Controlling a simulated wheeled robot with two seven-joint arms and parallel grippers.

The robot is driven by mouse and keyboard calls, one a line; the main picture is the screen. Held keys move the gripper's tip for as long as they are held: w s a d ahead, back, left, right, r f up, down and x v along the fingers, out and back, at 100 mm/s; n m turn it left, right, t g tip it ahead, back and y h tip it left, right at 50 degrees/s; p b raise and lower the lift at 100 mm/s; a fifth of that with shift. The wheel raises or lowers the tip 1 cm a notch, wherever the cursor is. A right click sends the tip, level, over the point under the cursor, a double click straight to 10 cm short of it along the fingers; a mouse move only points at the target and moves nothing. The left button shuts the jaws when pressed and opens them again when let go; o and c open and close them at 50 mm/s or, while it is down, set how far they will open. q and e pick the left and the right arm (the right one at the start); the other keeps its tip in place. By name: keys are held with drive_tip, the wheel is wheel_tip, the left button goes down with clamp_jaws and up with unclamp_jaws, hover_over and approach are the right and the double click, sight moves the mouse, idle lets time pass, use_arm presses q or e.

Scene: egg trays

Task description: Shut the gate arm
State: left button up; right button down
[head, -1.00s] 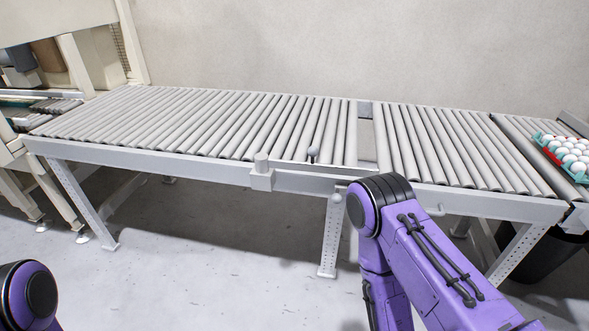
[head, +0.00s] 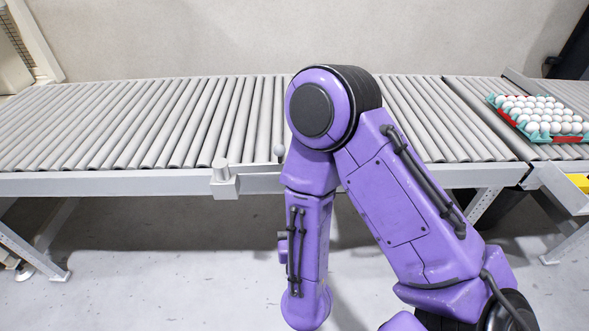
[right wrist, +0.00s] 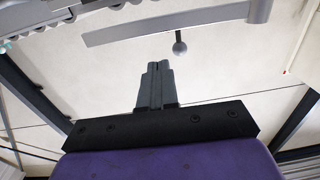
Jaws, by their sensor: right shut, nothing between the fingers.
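The gate arm (head: 258,168) is a pale bar running along the conveyor's front rail from its pivot post (head: 222,178). A small grey ball knob (head: 279,150) stands near it, and the right arm hides the rest. In the right wrist view a grey bar, seemingly the gate arm (right wrist: 165,29), crosses the top, with the ball knob (right wrist: 179,48) on a dark stem. My right gripper (right wrist: 155,68) is shut and empty, just short of the knob in the picture and apart from it. It is hidden in the head view. My left gripper is not in view.
The roller conveyor (head: 120,182) spans the scene, its rollers bare at left and middle. A teal egg tray (head: 498,104) with white eggs and red below sits at the right end. The floor (head: 150,260) in front is clear. A conveyor leg (head: 35,250) stands at left.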

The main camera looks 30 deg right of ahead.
sight(283, 163)
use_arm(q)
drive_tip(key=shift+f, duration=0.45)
use_arm(e)
drive_tip(key=x, duration=1.3)
drive_tip(key=shift+w+d, duration=0.2)
drive_tip(key=shift+d, duration=0.1)
